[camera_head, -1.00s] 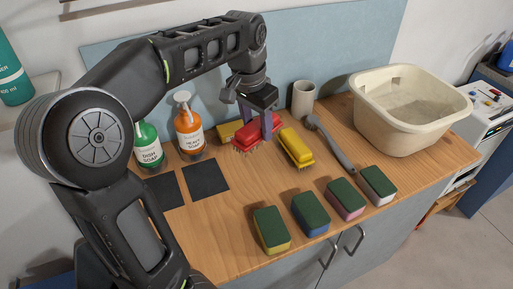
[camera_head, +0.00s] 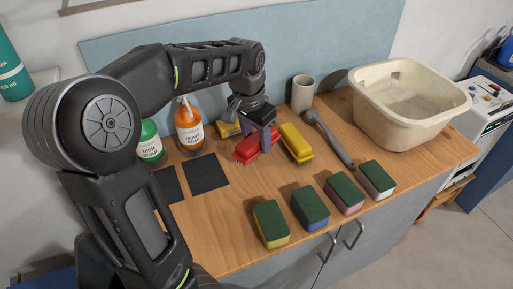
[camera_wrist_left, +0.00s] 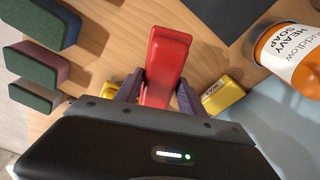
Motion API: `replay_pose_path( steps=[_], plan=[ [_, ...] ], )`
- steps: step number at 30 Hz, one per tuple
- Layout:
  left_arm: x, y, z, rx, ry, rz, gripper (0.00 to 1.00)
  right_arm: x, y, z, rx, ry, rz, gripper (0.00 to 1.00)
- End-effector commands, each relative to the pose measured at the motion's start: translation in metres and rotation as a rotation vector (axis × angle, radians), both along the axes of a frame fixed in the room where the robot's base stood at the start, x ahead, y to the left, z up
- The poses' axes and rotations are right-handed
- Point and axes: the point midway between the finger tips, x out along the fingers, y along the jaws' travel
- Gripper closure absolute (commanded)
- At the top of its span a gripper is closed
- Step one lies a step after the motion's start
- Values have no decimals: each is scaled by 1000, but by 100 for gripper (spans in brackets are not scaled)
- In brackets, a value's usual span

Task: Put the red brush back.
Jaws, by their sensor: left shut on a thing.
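The red brush (camera_head: 248,149) is on or just above the wooden counter, between a yellow brush (camera_head: 296,142) on its right and a yellow box-like item (camera_head: 229,129) behind it to the left. My left gripper (camera_head: 262,137) comes down from above and is shut on the red brush. In the left wrist view the red brush (camera_wrist_left: 166,62) sits between the two purple-grey fingers. Its bristles are hidden there, and I cannot tell whether they touch the counter. My right gripper is in neither view.
Orange (camera_head: 188,128) and green (camera_head: 149,143) soap bottles stand left, behind dark square mats (camera_head: 206,173). A beige cup (camera_head: 302,94), a grey-handled brush (camera_head: 330,136) and a beige basin (camera_head: 408,108) are to the right. Several sponges (camera_head: 311,206) line the front edge.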

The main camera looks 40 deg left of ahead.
Motion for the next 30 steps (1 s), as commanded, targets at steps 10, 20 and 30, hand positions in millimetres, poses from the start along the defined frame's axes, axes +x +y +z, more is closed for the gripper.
replay_pose_path(
  steps=[10,20,30],
  plan=[
    [0,0,-25,-1,2,0,97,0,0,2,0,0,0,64],
    [0,0,-37,0,-1,1,97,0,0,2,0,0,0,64],
    [0,0,-40,0,0,0,39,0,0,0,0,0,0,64]
  ],
)
